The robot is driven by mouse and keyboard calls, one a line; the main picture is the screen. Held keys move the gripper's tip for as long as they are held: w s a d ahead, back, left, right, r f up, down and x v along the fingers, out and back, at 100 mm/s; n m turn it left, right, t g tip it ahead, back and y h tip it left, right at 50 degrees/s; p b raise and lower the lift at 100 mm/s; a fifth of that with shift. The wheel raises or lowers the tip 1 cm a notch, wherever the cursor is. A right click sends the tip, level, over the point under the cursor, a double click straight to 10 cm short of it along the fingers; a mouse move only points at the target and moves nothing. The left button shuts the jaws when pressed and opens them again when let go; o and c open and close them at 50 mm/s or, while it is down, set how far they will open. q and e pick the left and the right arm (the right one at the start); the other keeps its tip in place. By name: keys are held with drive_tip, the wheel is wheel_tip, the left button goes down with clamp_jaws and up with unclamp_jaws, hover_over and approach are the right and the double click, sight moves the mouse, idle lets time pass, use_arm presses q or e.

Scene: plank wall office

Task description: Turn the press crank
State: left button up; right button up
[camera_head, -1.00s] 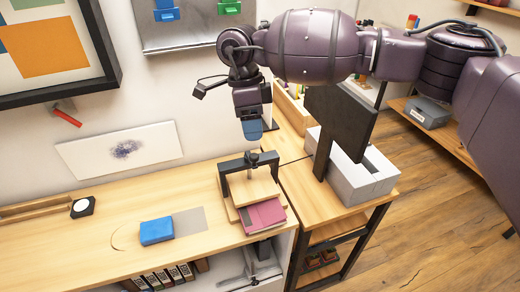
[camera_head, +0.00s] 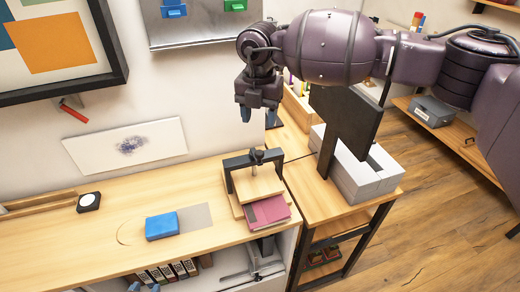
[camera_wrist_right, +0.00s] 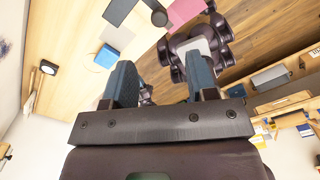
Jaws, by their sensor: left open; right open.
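The press stands at the right end of the wooden bench, with a black frame (camera_head: 231,172), a wooden board (camera_head: 258,185) and a dark crank with a round knob (camera_head: 257,155) on top. A dark pink book (camera_head: 267,211) sticks out of its front. My right gripper (camera_head: 246,114) is open and empty, above and behind the press, apart from it. In the right wrist view its two blue fingers (camera_wrist_right: 161,82) are spread, and the crank knob (camera_wrist_right: 159,17) shows at the top edge. Only the blue fingertips of my left gripper (camera_head: 144,287) show at the bottom edge.
A black round object (camera_head: 89,202) sits further left. A dark upright panel (camera_head: 345,118) and a grey box (camera_head: 365,182) stand right of the press. The bench's middle is mostly clear.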

sight(260, 152)
drive_tip(key=shift+m, duration=0.9)
wheel_tip(260, 152, down, 11)
drive_tip(key=shift+r+p, duration=0.1)
drive_tip(key=shift+p, duration=0.7)
drive_tip(key=c, duration=0.9)
